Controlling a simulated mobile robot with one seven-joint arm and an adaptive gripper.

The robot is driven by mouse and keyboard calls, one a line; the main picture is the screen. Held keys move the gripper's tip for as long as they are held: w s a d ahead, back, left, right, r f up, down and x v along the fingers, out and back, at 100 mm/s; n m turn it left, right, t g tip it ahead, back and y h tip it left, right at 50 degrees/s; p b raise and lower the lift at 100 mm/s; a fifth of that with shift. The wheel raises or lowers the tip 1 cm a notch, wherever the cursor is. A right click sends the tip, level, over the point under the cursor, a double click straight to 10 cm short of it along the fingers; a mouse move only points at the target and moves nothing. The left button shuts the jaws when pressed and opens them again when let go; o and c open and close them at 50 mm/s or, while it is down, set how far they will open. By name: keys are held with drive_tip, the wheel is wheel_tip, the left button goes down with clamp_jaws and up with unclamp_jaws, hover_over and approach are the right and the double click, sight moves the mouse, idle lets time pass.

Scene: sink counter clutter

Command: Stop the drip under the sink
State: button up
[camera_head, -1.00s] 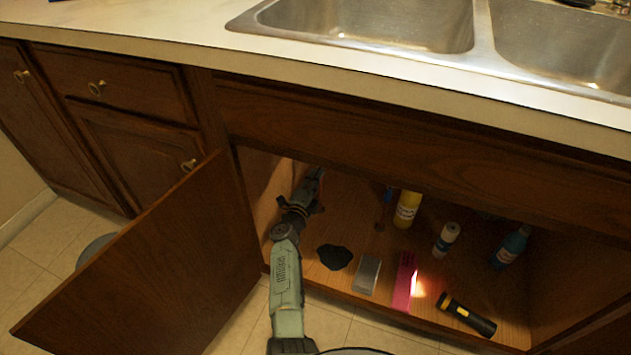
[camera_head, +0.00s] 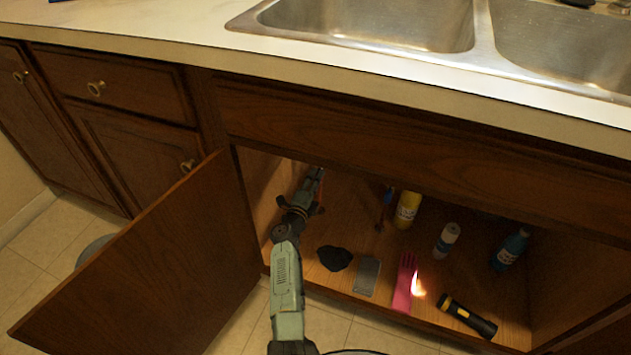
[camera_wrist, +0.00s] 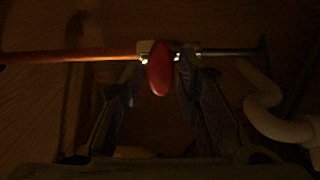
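A red oval valve handle (camera_wrist: 160,68) sits on a horizontal pipe in the wrist view. The pipe is copper-coloured (camera_wrist: 80,56) on the left and dull metal on the right. My gripper (camera_wrist: 161,80) is open, with one finger on each side of the handle. The handle lies between the fingertips, with dark gaps beside it; contact is hard to judge in the dim light. In the head view my gripper (camera_head: 312,184) reaches into the left side of the open sink cabinet. Its fingertips are mostly hidden there.
A white curved pipe (camera_wrist: 266,108) is right of my gripper. The open door (camera_head: 150,260) stands left of my arm.

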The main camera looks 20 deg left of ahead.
drive_tip(key=shift+o, duration=0.7)
